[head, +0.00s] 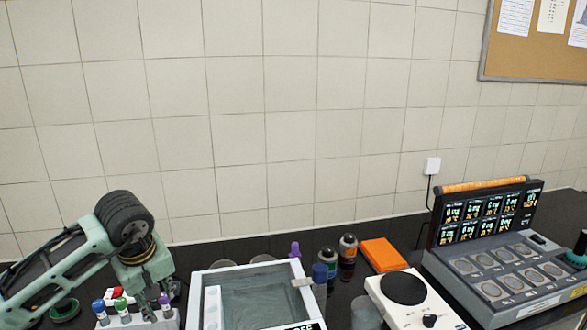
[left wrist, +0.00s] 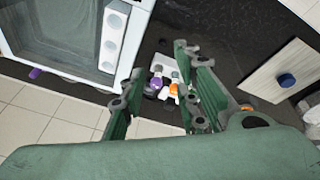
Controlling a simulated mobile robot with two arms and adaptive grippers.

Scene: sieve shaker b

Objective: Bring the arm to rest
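My left arm comes in from the left in the head view, pale green with a dark wheel-like joint. My left gripper (head: 148,300) points down beside a light rack (head: 165,322) with blue, green and purple capped vials. In the left wrist view the two fingers of the left gripper (left wrist: 160,82) stand apart with nothing held between them. Beyond them are purple and orange capped items (left wrist: 160,84); whether the fingers touch any of these is unclear. My right gripper does not show clearly in either view.
A white-framed box with a glassy top (head: 255,295) stands right of the gripper. Dark bottles (head: 347,250), an orange block (head: 383,254), a white hotplate-like device (head: 410,300) and a panel with several displays (head: 490,215) fill the right. A tiled wall (head: 250,110) closes the back.

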